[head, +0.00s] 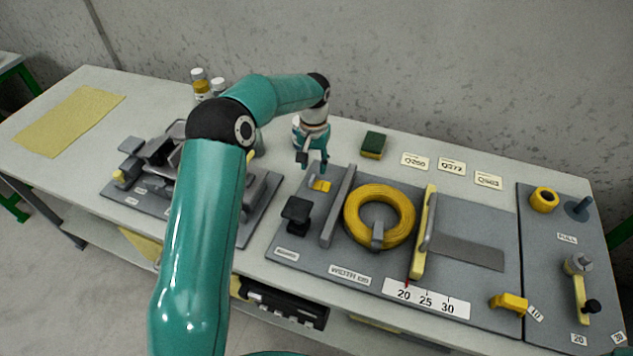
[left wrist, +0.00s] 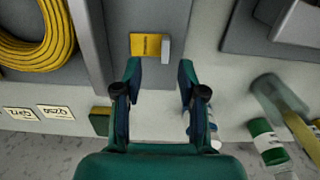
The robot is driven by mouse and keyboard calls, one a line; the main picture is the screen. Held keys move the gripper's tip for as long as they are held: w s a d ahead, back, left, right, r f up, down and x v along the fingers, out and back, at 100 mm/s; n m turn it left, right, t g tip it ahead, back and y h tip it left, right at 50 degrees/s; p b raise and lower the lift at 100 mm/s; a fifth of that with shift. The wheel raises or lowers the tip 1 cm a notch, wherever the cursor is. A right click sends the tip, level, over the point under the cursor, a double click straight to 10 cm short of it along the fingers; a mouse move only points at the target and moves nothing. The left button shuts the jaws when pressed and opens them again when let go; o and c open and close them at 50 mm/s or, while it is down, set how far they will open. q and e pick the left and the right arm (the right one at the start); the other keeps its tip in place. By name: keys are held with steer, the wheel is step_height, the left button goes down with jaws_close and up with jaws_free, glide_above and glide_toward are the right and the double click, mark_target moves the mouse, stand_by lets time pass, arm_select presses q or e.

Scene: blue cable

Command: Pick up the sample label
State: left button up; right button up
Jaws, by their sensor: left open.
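A small yellow label (head: 320,185) with faint print lies on the grey board, left of the grey upright bar. In the left wrist view the yellow label (left wrist: 147,45) lies just beyond my fingertips, with a small light-grey block (left wrist: 166,50) at its right end. My left gripper (head: 311,166) points down close behind the label in the head view. The left wrist view shows the gripper (left wrist: 160,75) open, with nothing between its fingers. Three pale printed cards, one of them (head: 415,161), lie along the back of the table. My right gripper is not in view.
A yellow cable coil (head: 352,214) lies on the board beside a grey bar (head: 339,205). A black clamp (head: 297,212) stands in front of the label. A green-and-yellow sponge (head: 373,145) and bottles (head: 199,80) are at the back. A grey fixture (head: 160,155) stands left.

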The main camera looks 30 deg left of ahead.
mark_target(312, 180)
arm_select(q)
steer(key=shift+f, duration=0.85)
steer(key=f+p, duration=0.1)
steer(key=f, duration=0.1)
steer(key=a+f, duration=0.1)
steer(key=f, duration=0.1)
steer(key=shift+s+f+p, duration=0.1)
steer(key=shift+f+p, duration=0.1)
steer(key=shift+p, duration=0.2)
steer(key=shift+d+f, duration=0.1)
steer(key=shift+f, duration=0.45)
jaws_close()
